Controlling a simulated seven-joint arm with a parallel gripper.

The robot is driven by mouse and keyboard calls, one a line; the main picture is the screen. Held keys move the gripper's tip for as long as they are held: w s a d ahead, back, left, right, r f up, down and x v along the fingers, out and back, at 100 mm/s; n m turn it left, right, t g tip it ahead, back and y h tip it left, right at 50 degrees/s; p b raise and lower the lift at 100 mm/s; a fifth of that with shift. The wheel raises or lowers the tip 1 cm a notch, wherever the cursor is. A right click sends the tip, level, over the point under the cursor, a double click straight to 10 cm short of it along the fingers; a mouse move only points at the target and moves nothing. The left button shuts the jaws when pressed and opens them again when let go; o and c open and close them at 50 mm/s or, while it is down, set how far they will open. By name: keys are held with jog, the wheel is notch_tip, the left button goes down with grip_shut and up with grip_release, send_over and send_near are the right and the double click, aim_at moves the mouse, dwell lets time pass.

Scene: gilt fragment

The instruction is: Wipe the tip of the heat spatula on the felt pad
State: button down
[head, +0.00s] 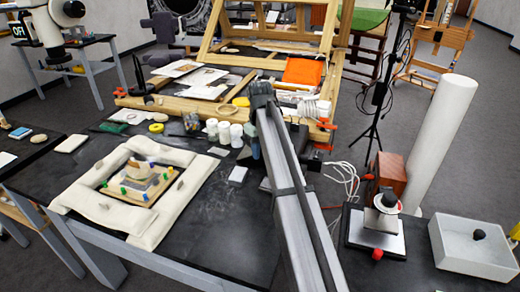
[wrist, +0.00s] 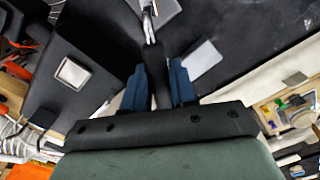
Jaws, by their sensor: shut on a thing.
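My gripper (wrist: 158,88) is shut on the black handle of the heat spatula (wrist: 150,28), with blue fingers on either side. The spatula's thin metal end points to the top of the wrist view. A grey flat piece (wrist: 167,10) lies at the top edge, by the spatula's metal end; contact cannot be told. I cannot tell which of the two is the felt pad. In the head view my gripper (head: 255,150) is partly hidden by my arm.
A gilt fragment (head: 135,181) sits on a board inside pale padded bolsters (head: 90,205) at left. White jars (head: 224,131) and a wooden easel frame (head: 200,108) stand behind. A black box with a metal-rimmed square (wrist: 75,72) is at left in the wrist view. The front black tabletop is clear.

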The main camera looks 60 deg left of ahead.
jog(key=shift+f, duration=0.1)
dwell(0.6)
jog(key=shift+f, duration=2.7)
jog(key=shift+f, duration=0.2)
jog(key=shift+a, duration=0.1)
jog(key=shift+s+a, duration=0.25)
jog(key=shift+s, duration=0.1)
jog(key=shift+a, duration=0.1)
dwell(0.4)
jog(key=shift+s+a, duration=0.65)
